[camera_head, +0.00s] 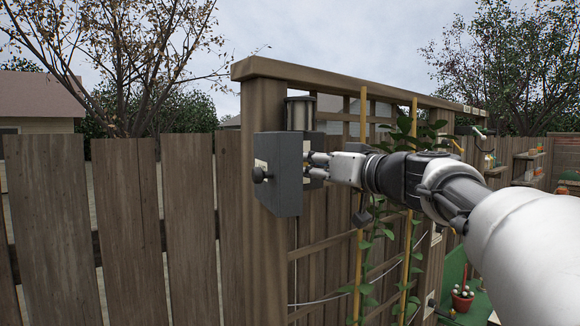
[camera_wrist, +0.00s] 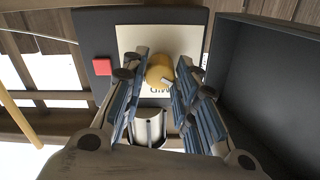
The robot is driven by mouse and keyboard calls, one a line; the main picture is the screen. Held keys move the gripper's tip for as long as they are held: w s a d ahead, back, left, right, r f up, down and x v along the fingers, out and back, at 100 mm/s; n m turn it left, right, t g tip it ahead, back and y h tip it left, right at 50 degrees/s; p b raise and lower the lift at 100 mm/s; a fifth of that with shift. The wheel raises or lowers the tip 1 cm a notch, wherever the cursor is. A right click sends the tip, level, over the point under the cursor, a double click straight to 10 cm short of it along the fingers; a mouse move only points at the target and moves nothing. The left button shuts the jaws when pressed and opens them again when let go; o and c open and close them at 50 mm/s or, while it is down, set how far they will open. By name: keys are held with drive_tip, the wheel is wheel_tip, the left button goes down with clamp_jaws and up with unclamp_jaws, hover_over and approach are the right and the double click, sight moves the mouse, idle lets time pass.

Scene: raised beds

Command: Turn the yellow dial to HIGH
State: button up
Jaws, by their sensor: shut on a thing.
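The yellow dial (camera_wrist: 159,69) sits on a cream plate (camera_wrist: 130,38) in the wrist view, with part of a label, apparently MID, showing beside it. A small pale pointer juts from the dial toward the right finger. My gripper (camera_wrist: 160,68) is shut on the dial, one finger on each side. The dial is hard to make out there. The rest of the plate's lettering is hidden by the fingers.
A red square (camera_wrist: 102,66) lies left of the plate. A dark panel (camera_wrist: 265,85) stands close on the right in the wrist view. A black knob (camera_head: 260,174) sticks out of the box's left face. Vines and yellow canes (camera_head: 358,260) stand below my arm.

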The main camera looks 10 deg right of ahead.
drive_tip(key=m+b, duration=0.2)
drive_tip(key=m, duration=0.3)
drive_tip(key=shift+m, duration=0.4)
drive_tip(key=m, duration=0.6)
drive_tip(key=m+p, duration=0.2)
drive_tip(key=m, duration=0.4)
drive_tip(key=shift+r+m, duration=0.15)
drive_tip(key=shift+m, duration=0.15)
drive_tip(key=m+p, duration=0.3)
drive_tip(key=m, duration=0.2)
drive_tip(key=shift+m, duration=0.4)
drive_tip(key=o, duration=1.1)
drive_tip(key=shift+c, duration=0.2)
